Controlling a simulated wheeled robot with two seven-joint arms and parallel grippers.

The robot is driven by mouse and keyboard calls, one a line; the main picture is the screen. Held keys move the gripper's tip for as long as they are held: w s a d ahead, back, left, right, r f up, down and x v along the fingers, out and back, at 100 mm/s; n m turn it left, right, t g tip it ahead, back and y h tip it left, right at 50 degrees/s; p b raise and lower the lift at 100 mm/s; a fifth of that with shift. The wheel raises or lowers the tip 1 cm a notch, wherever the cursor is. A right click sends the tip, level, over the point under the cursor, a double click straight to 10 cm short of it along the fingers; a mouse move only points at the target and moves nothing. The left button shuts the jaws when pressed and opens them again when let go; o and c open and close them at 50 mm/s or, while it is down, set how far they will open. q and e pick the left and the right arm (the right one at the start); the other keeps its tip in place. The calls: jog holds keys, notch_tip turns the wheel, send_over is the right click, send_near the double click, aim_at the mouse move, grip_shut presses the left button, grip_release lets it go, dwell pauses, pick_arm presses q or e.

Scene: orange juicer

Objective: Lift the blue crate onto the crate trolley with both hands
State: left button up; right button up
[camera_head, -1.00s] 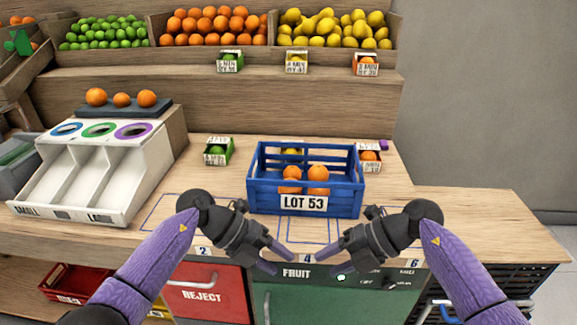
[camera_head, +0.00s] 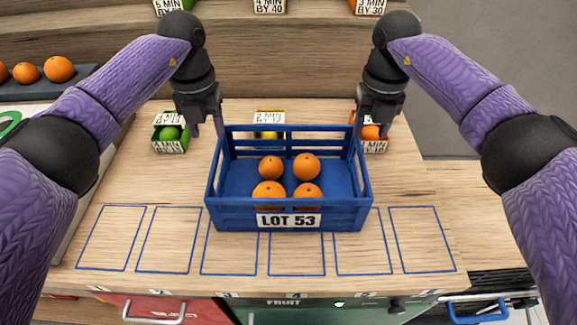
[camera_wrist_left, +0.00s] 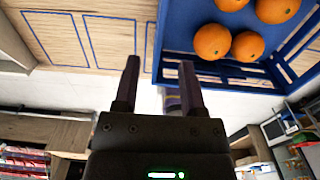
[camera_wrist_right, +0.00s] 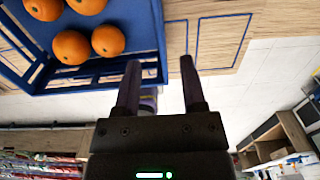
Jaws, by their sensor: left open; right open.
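The blue crate (camera_head: 288,214) labelled LOT 53 stands on the wooden counter with several oranges (camera_head: 287,180) inside. My left gripper (camera_head: 207,130) is open, pointing down at the far part of the crate's left side. In the left wrist view the crate's edge (camera_wrist_left: 160,38) lies between its fingers. My right gripper (camera_head: 369,130) is open at the far part of the right side. In the right wrist view the crate's edge (camera_wrist_right: 158,45) lies between its fingers. I cannot clearly make out a crate trolley; a blue handle (camera_head: 478,308) shows at the lower right.
Small cartons with a lime (camera_head: 169,133), a lemon (camera_head: 268,128) and an orange (camera_head: 374,134) stand behind the crate. Outlined empty squares (camera_head: 110,238) run along the counter's front. A dark tray of oranges (camera_head: 45,83) is at the left.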

aim_at(215, 157)
pick_arm(q)
jog(key=shift+s, duration=0.25)
pick_arm(e)
jog(key=shift+s, duration=0.25)
pick_arm(q)
notch_tip(215, 157, down, 10)
pick_arm(e)
notch_tip(215, 157, down, 10)
pick_arm(q)
grip_shut()
pick_arm(e)
grip_shut()
pick_arm(q)
jog(key=shift+w+r, duration=0.1)
pick_arm(e)
jog(key=shift+w+r, duration=0.1)
dwell(0.6)
